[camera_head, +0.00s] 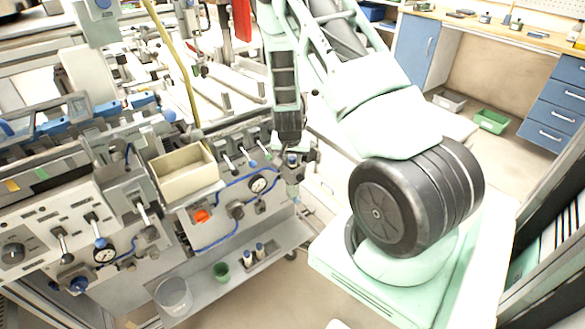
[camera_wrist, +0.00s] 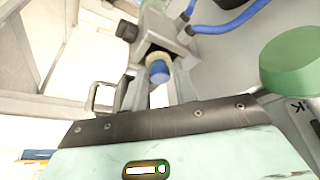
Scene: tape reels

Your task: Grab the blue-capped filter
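A small pale cylinder with a blue cap, which looks like the blue-capped filter (camera_wrist: 158,68), shows near the top middle of the wrist view. In the head view my gripper (camera_head: 290,152) is at the right end of the machine's front panel, near the pressure gauge. The filter cannot be made out clearly there, among small dark fittings. A gap shows between the filter and my gripper's body in the wrist view.
Blue hoses (camera_wrist: 232,18) and a green round object (camera_wrist: 290,62) are close on the right in the wrist view. A cream bin (camera_head: 185,178) stands left of my gripper.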

